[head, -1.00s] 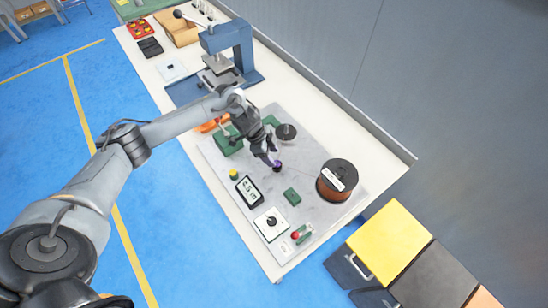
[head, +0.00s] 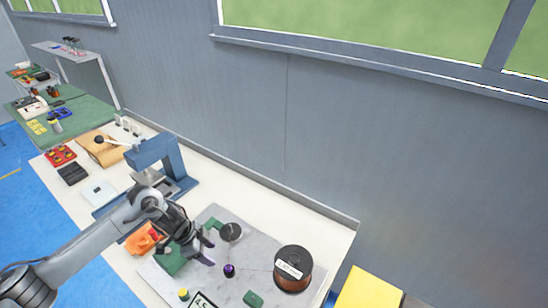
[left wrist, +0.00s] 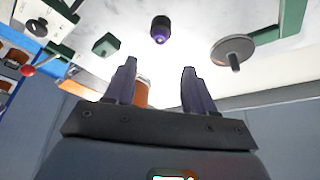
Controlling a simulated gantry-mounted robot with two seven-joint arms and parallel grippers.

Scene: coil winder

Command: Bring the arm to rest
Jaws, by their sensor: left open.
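My left gripper (head: 208,252) is open and empty over the grey plate (head: 211,284) of the coil winder. Its two dark purple fingers also show spread apart in the left wrist view (left wrist: 160,82), with nothing between their tips. The dark knob with a purple end (head: 229,270) is just right of the fingers and apart from them; it is beyond the fingertips in the left wrist view (left wrist: 160,30). A grey disc (head: 231,233) with a central pin is close behind the gripper. My right gripper is not in view.
A copper wire spool (head: 305,279) stands right of the knob. A small green block (head: 253,299) is near the front. A green bracket (head: 170,264) and orange cloth (head: 140,243) are beside my left arm. A blue press (head: 168,158) stands behind. The grey wall bounds the bench.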

